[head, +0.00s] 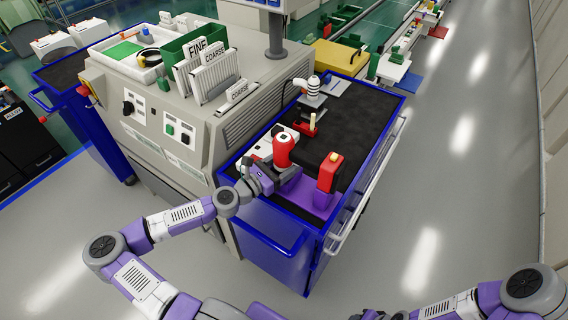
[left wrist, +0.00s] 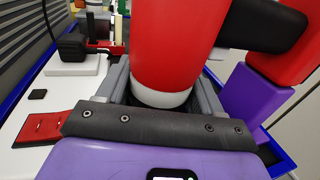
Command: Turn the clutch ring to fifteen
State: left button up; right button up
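A red power tool (head: 283,149) stands upright near the front of the blue cart, its red body large in the left wrist view (left wrist: 180,45). A pale ring (left wrist: 162,98) shows at the lower end of this body; I cannot read any numbers on it. My left gripper (head: 262,178) reaches in from the left, low at the tool. In the left wrist view its grey fingers (left wrist: 162,88) lie on both sides of the ring; whether they press on it is unclear. My right gripper is out of view; only its arm shows at the lower right.
A red block (head: 330,172) on a purple stand (head: 312,196) is just right of the tool. The grey machine (head: 195,130) borders the cart's left side. The black mat (head: 355,120) is clear at right.

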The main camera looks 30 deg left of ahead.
pick_arm(q)
jog(key=c, duration=0.5)
jog(key=shift+o, duration=0.2)
jog(key=n+y+p, duration=0.2)
jog(key=y+p, duration=0.1)
jog(key=shift+d+r+n+t+y, duration=0.1)
jog(key=shift+r+n+t+y, duration=0.05)
jog(key=shift+n+t+y, duration=0.2)
jog(key=n+y+p, duration=0.1)
jog(key=n+y, duration=0.1)
jog(key=y, duration=0.1)
jog(key=shift+p, duration=0.35)
jog(key=shift+n+y+p, duration=0.65)
jog(key=shift+n+y, duration=0.7)
jog(key=shift+y, duration=0.8)
jog(key=o, duration=1)
jog(key=shift+c, duration=0.2)
